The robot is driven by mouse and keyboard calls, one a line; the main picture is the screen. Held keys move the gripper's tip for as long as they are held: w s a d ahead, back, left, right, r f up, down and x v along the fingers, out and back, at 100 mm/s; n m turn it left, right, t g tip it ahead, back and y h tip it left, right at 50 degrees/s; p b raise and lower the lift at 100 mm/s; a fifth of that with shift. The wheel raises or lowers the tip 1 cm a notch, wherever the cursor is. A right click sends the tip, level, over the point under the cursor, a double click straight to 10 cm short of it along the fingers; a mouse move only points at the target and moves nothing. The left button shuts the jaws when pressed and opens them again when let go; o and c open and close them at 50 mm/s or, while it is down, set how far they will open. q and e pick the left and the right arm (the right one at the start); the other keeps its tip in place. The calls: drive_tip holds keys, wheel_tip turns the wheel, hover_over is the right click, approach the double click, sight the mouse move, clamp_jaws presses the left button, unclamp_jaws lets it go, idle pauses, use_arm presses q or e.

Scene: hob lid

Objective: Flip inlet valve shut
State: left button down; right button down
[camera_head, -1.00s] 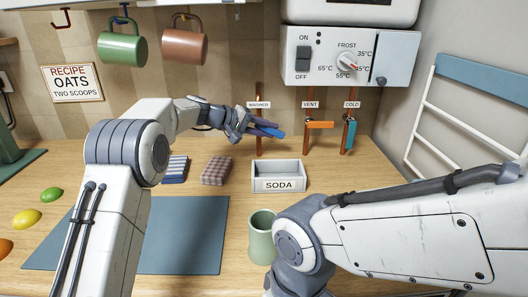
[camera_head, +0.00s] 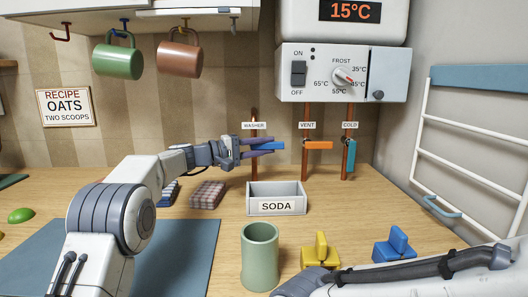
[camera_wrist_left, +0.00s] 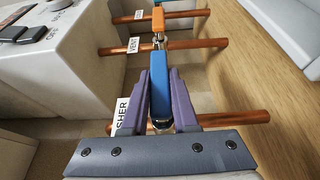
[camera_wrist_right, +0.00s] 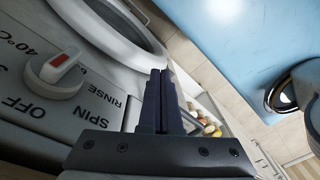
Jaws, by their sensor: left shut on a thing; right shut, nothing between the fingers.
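The washer valve has a blue lever (camera_head: 271,146) on the copper pipe under the WASHER label (camera_head: 254,125). The lever points to the right, across the pipe. My left gripper (camera_head: 262,146) is shut on this lever. In the left wrist view, the purple fingers (camera_wrist_left: 160,105) flank the blue lever (camera_wrist_left: 159,78), which stands across its copper pipe (camera_wrist_left: 245,118). My right gripper (camera_wrist_right: 163,100) is shut and empty in front of an appliance panel with a dial (camera_wrist_right: 56,74). It is outside the head view.
The orange vent lever (camera_head: 319,145) points right, across its pipe. The teal cold lever (camera_head: 351,156) hangs along its pipe. A SODA tray (camera_head: 277,207), a green cup (camera_head: 259,257) and yellow (camera_head: 321,251) and blue (camera_head: 394,245) things stand on the counter.

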use_arm(q)
drive_tip(key=c, duration=0.7)
unclamp_jaws()
drive_tip(key=v, duration=1)
drive_tip(key=shift+s+a+b, duration=0.1)
drive_tip(key=shift+a+b, duration=0.15)
drive_tip(key=shift+b, duration=0.1)
